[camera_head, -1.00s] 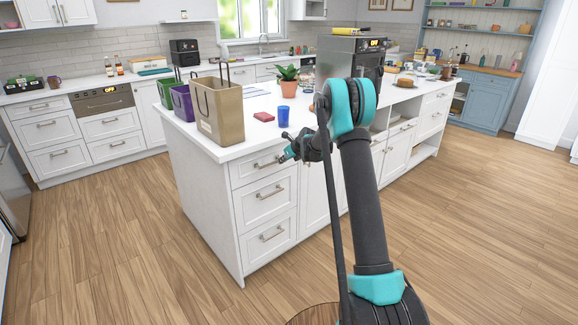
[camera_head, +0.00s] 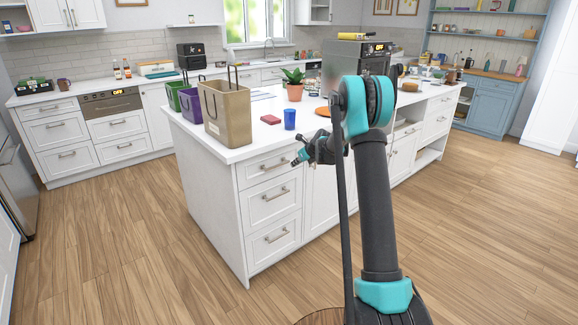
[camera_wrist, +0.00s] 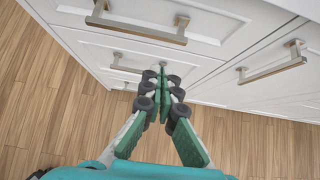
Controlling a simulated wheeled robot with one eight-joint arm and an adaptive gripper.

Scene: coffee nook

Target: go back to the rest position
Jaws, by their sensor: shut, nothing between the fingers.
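My gripper (camera_head: 294,161) is folded in front of the white island (camera_head: 215,200), just below the level of its top, with my arm rising in the right middle of the head view. In the wrist view my gripper (camera_wrist: 162,72) points down toward the drawer fronts and the wood floor. Its green-padded fingers meet at the tips, with nothing between them. It looks apart from the drawer handles (camera_wrist: 140,25).
Tan (camera_head: 228,112), purple (camera_head: 188,105) and green bags stand on the island's left end. A blue cup (camera_head: 290,119), a red item (camera_head: 270,119) and a potted plant (camera_head: 294,90) are near its middle. The floor (camera_head: 120,250) at left is clear.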

